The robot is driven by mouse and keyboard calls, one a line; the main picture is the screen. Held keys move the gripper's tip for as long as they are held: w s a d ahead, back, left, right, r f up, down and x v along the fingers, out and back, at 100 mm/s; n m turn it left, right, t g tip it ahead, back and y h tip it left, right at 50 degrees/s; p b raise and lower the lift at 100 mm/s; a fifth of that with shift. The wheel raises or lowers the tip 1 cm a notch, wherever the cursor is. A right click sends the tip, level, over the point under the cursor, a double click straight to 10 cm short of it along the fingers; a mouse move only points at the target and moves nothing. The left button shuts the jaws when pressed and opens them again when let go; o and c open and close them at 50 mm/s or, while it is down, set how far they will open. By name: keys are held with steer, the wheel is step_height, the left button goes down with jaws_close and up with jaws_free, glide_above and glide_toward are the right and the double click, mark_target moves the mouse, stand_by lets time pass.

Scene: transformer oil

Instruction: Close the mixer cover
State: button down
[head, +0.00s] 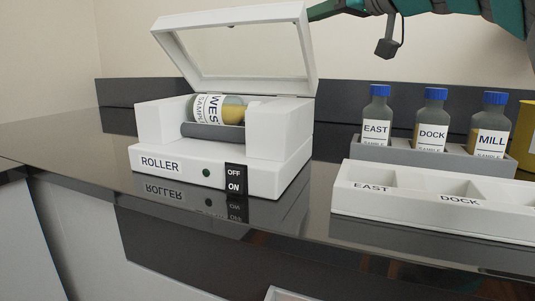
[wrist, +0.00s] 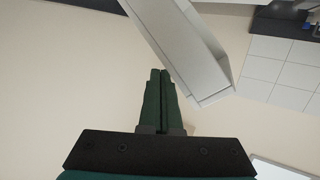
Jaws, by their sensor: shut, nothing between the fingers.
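The mixer, labelled ROLLER (head: 215,175), is a white box on the dark counter. Its cover (head: 302,50), a white frame with a clear pane, stands raised and tilted open. A bottle labelled WEST (head: 208,107) lies on the grey roller inside. My gripper (wrist: 160,72) is shut and empty in the wrist view. The cover's pale frame (wrist: 188,50) shows just to the right of the fingertips there. In the head view the green fingers (head: 322,10) are at the cover's upper right corner, partly hidden by it; I cannot tell whether they touch.
An OFF/ON switch (head: 235,180) is on the mixer's front. To the right, a grey rack (head: 400,150) holds blue-capped bottles EAST, DOCK and MILL. A white tray (head: 430,212) with labelled slots is in front of it. The counter left of the mixer is clear.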

steer(key=shift+s+a+f, duration=0.1)
steer(key=shift+s+f, duration=0.1)
steer(key=shift+s, duration=0.1)
stand_by(0.4)
steer(key=shift+s+a+f+b, duration=0.2)
steer(key=shift+s+f+b, duration=0.4)
steer(key=shift+b, duration=0.2)
steer(key=s+f+b, duration=0.1)
steer(key=s+a+f+b, duration=0.1)
steer(key=f+b, duration=0.1)
steer(key=s+f+b, duration=0.1)
steer(key=shift+s+a+f, duration=0.25)
steer(key=shift+s+f, duration=0.05)
steer(key=shift+f, duration=0.05)
steer(key=shift+s+a+f+b, duration=0.2)
steer(key=shift+s+f+b, duration=0.1)
steer(key=shift+f+b, duration=0.3)
steer(key=shift+f, duration=0.15)
